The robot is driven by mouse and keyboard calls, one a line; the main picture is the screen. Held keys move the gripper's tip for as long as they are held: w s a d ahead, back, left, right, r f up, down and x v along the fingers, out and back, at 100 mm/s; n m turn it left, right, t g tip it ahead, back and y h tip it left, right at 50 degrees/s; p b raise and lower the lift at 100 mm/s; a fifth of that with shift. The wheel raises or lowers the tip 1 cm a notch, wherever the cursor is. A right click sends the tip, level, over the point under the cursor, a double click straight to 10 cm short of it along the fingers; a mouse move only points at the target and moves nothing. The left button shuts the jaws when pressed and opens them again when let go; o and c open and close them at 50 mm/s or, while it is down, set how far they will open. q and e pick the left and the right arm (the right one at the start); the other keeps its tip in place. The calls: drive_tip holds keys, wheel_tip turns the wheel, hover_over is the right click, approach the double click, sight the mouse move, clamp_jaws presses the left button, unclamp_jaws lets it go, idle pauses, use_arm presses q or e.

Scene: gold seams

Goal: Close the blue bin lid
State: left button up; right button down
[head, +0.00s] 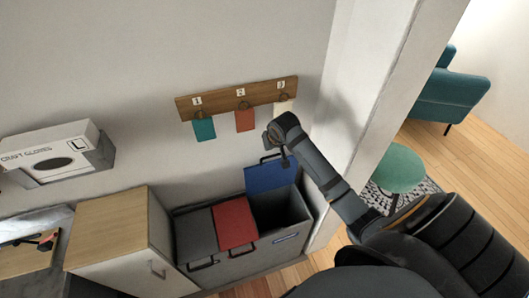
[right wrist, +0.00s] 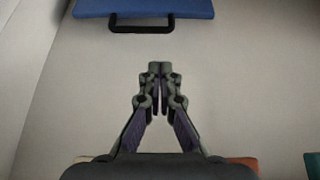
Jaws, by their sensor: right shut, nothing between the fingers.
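The blue lid (head: 270,177) stands open, tilted up against the wall behind the right compartment of a three-part bin (head: 283,219). Its black handle is at the upper edge. In the right wrist view the lid (right wrist: 145,8) and its handle (right wrist: 142,28) show at the top, ahead of the fingertips with a gap of wall in the picture between. My right gripper (head: 284,163) is shut and empty beside the lid's upper edge; its fingers (right wrist: 160,68) meet in the wrist view. Contact with the lid is not visible. My left gripper is not in view.
The grey lid (head: 195,236) and red lid (head: 235,223) are closed. A wooden rack (head: 238,97) with hanging tags is on the wall above. A cabinet (head: 110,225) stands left of the bin, and a wall edge (head: 372,100) rises at right. A green stool (head: 398,168) is beyond.

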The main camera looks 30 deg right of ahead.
drive_tip(key=p+x, duration=0.1)
drive_tip(key=x, duration=0.9)
drive_tip(key=shift+a, duration=0.1)
drive_tip(key=shift+s, duration=0.1)
